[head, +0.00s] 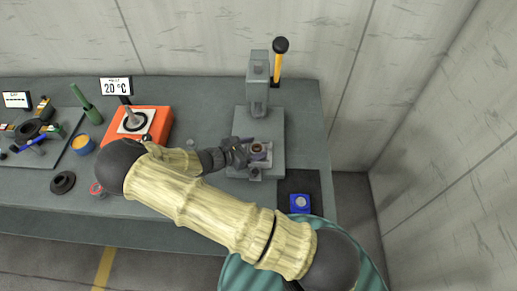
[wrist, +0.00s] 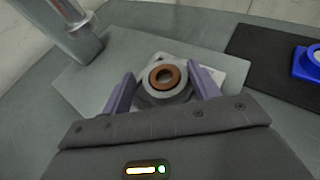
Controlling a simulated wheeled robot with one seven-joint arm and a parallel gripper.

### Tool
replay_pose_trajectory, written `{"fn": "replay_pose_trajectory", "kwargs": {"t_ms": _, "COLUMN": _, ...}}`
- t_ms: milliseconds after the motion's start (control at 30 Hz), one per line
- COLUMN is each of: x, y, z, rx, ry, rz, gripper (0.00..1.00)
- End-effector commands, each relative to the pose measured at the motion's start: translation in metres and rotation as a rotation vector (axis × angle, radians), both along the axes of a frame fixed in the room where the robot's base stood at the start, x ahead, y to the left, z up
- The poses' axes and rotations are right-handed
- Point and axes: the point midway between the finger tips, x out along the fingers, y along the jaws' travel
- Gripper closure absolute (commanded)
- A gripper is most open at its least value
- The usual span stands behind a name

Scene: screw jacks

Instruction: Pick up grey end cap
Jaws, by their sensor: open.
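A round grey part (wrist: 151,92) with a brown ring (wrist: 163,77) on top sits on the press base between my finger tips in the wrist view. I cannot tell for certain that this grey part is the end cap. In the head view the brown ring (head: 257,148) shows just right of my gripper (head: 250,151). My gripper, also in the wrist view (wrist: 160,73), is open, with one purple finger on each side of the part. Whether the fingers touch it is unclear.
The press (head: 257,85) with a yellow, black-knobbed lever (head: 280,62) stands behind. A blue block (head: 300,204) with a pale disc lies on a dark mat at right.

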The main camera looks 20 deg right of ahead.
Motion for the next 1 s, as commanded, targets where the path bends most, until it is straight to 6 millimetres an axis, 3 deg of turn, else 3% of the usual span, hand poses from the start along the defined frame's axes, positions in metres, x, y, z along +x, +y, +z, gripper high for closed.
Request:
{"fn": "replay_pose_trajectory", "kwargs": {"t_ms": 367, "x": -0.0001, "y": 0.0019, "z": 0.0000, "rx": -0.001, "ry": -0.001, "rz": 0.003, "gripper": 0.39}}
{"fn": "replay_pose_trajectory", "kwargs": {"t_ms": 633, "x": 0.0002, "y": -0.0020, "z": 0.0008, "rx": -0.002, "ry": -0.001, "rz": -0.004, "gripper": 0.86}}
{"fn": "replay_pose_trajectory", "kwargs": {"t_ms": 1000, "x": 0.0005, "y": -0.0020, "z": 0.0064, "rx": -0.001, "ry": -0.003, "rz": -0.005, "gripper": 0.86}}
